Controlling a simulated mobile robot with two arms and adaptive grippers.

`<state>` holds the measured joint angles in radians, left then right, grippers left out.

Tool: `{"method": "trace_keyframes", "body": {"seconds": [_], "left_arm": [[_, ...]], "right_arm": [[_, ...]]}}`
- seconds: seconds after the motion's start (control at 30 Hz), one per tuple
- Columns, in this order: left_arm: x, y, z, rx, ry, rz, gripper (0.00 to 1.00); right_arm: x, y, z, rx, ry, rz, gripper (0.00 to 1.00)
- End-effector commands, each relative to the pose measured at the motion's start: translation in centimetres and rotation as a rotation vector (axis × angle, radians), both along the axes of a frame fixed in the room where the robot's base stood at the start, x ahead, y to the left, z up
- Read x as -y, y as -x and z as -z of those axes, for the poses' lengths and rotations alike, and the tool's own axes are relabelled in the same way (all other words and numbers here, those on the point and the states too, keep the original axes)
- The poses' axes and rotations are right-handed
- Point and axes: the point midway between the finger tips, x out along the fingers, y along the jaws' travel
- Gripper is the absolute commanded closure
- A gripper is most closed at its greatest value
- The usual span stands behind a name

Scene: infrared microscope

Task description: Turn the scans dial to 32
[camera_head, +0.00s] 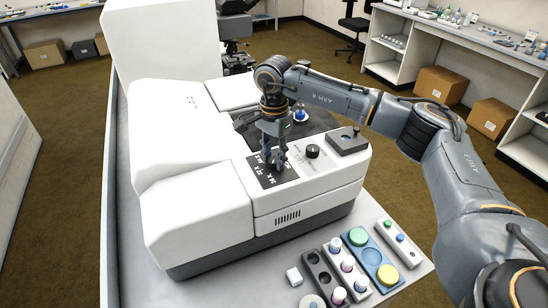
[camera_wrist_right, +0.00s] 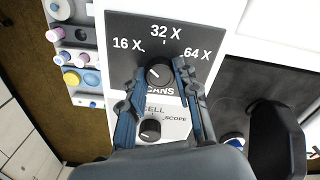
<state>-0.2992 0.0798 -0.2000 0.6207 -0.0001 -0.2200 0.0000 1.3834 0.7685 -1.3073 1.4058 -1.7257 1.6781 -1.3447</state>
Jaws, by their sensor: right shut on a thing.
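The scans dial (camera_wrist_right: 158,74) is a black round knob on a black panel (camera_wrist_right: 120,24) marked 16 X, 32 X and 64 X. Its white mark seems to slant up and left, toward the 16 X side. My right gripper (camera_wrist_right: 159,70) is shut on the dial, with one blue-grey finger on each side. In the head view, my right gripper (camera_head: 276,161) points down at the panel (camera_head: 262,178) on the white microscope (camera_head: 185,150), and its fingers hide the dial. My left gripper is not in view.
A second black knob, marked CELL and SCOPE (camera_wrist_right: 150,130), sits close below the dial in the wrist view; it also shows in the head view (camera_head: 312,151). A grey block (camera_head: 348,140) lies right of it. Racks with coloured caps (camera_head: 342,262) stand in front of the microscope.

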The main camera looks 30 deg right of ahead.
Motion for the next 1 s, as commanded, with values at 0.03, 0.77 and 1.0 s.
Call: {"method": "trace_keyframes", "body": {"seconds": [0.03, 0.77, 1.0], "left_arm": [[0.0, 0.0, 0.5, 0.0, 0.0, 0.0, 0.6], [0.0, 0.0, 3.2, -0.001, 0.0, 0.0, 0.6], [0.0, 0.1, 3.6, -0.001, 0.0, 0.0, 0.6]], "right_arm": [[0.0, 0.0, 0.3, 0.0, 0.0, 0.036, 1.0], [0.0, 0.0, 0.2, 0.0, 0.0, 0.685, 1.0], [0.0, 0.0, 0.1, -0.001, 0.001, 0.82, 1.0]]}}
